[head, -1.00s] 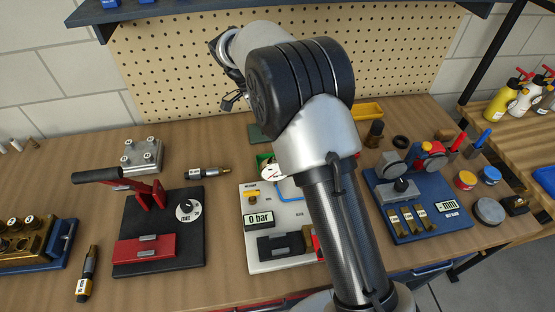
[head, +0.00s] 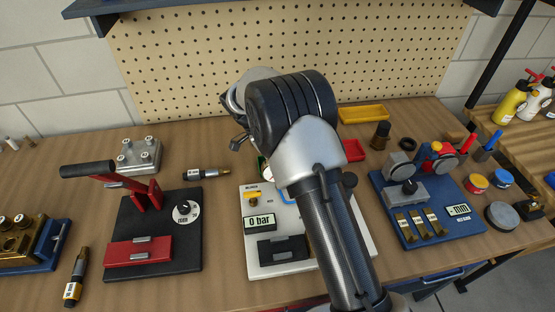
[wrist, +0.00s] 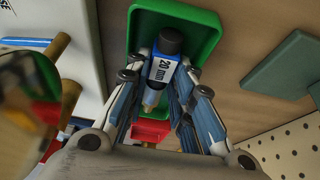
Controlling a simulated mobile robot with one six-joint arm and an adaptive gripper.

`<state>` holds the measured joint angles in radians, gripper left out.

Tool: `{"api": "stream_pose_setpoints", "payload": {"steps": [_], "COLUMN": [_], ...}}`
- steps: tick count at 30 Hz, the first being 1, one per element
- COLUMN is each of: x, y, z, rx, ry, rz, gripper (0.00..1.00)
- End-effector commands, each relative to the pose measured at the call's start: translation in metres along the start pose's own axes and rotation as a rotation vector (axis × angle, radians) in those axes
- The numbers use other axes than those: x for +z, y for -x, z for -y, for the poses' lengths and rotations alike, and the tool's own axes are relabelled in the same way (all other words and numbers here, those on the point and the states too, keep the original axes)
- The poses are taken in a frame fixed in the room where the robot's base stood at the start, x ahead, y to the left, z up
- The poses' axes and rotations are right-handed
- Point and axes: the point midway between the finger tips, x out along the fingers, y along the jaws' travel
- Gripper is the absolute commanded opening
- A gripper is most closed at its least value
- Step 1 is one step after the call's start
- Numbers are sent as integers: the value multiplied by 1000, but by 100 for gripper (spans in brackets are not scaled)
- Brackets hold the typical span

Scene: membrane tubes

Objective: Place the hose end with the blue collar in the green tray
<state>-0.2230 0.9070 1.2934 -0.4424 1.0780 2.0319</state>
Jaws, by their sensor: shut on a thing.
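In the wrist view my gripper (wrist: 162,75) is shut on a hose end (wrist: 160,72). It has a black end, a blue collar with a white "20 mm" label and a brass tip. The green tray (wrist: 207,42) lies directly behind the held hose end in that view; I cannot tell whether they touch. In the head view my arm hides the held hose end and nearly all of the green tray; only a sliver of green shows left of the arm.
Two other hose ends lie on the table, one beyond the black press (head: 205,174) and one at front left (head: 76,277). A white pressure gauge board (head: 255,258) stands in front of the tray. A red tray (head: 354,150) and yellow tray (head: 362,115) are to the right.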

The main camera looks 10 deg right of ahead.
Motion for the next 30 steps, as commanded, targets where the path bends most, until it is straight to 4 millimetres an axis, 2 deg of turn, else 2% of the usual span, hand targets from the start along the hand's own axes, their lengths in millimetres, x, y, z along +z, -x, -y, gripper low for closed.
{"api": "stream_pose_setpoints", "payload": {"steps": [8,9,13,24,26,30], "x": [1,1,0,-1,-1,-2], "y": [-1,-2,-1,3,10,36], "z": [0,0,0,0,1,1], "rx": [-2,-1,-1,-1,-3,-4], "ry": [-1,-1,-1,-1,-1,-1], "rz": [0,0,0,1,1,2], "gripper": [0,23,30,30,30,30]}}
